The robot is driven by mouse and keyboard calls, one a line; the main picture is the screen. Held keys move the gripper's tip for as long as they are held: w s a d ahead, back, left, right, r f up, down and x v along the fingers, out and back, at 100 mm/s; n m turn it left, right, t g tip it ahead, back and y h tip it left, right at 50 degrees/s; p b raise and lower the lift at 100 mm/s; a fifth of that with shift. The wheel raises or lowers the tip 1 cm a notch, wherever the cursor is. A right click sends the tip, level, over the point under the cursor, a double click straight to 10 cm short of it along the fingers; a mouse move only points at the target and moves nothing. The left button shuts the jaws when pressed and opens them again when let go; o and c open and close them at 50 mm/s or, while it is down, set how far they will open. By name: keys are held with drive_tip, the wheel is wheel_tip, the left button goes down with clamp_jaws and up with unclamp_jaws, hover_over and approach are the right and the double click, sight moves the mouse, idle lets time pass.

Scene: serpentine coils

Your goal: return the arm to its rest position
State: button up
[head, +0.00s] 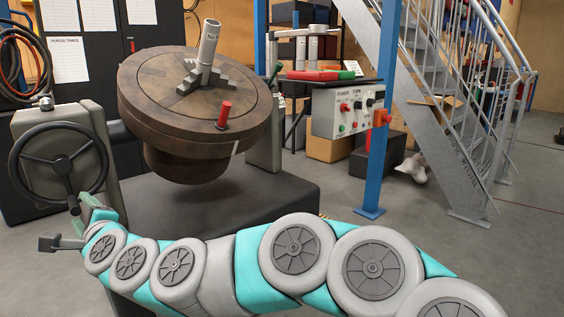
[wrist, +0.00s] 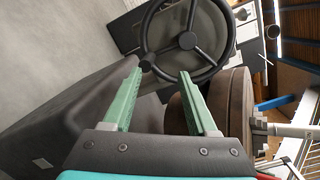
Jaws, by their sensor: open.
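My gripper (head: 58,224) is at the left end of my stretched grey and teal arm (head: 220,275) in the head view. It is beside the lower part of a black handwheel (head: 62,168). In the wrist view my gripper (wrist: 166,71) has its two green fingers apart, with nothing between them. The handwheel (wrist: 187,40) shows just beyond the fingertips there. I cannot tell whether a finger touches its rim.
A machine with a tilted round brown table (head: 145,95) stands behind my arm on a dark base (head: 240,200). The table carries a grey upright tube (head: 208,45) and a red peg (head: 224,115). A blue post (head: 380,120), a control box (head: 345,112) and metal stairs (head: 430,110) stand right.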

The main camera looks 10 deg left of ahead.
drive_tip(key=s+d+r+n+g+p, duration=0.1)
drive_tip(key=d+r+n+g, duration=0.2)
drive_tip(key=d+n, duration=0.35)
drive_tip(key=s+d+f+n+g+h+p, duration=0.1)
drive_tip(key=s+d+f+n+h, duration=0.2)
drive_tip(key=d, duration=0.8)
drive_tip(key=s+d+f+n+g+h+p, duration=0.1)
drive_tip(key=d+f+n+g+h+p, duration=0.15)
drive_tip(key=d+f, duration=0.55)
drive_tip(key=s+d+f+n+h, duration=0.15)
drive_tip(key=d+h, duration=0.25)
drive_tip(key=d, duration=0.9)
drive_tip(key=s+d+f+g+h+p, duration=0.1)
drive_tip(key=s+d+f+g+h, duration=0.1)
drive_tip(key=s+d, duration=0.7)
drive_tip(key=s+d+f+g+h+p, duration=0.1)
drive_tip(key=s+d+f+g+h, duration=0.2)
drive_tip(key=s+d, duration=0.5)
drive_tip(key=d+m, duration=0.1)
drive_tip(key=d, duration=0.3)
drive_tip(key=shift+s+d, duration=0.4)
drive_tip(key=shift+c, duration=0.6)
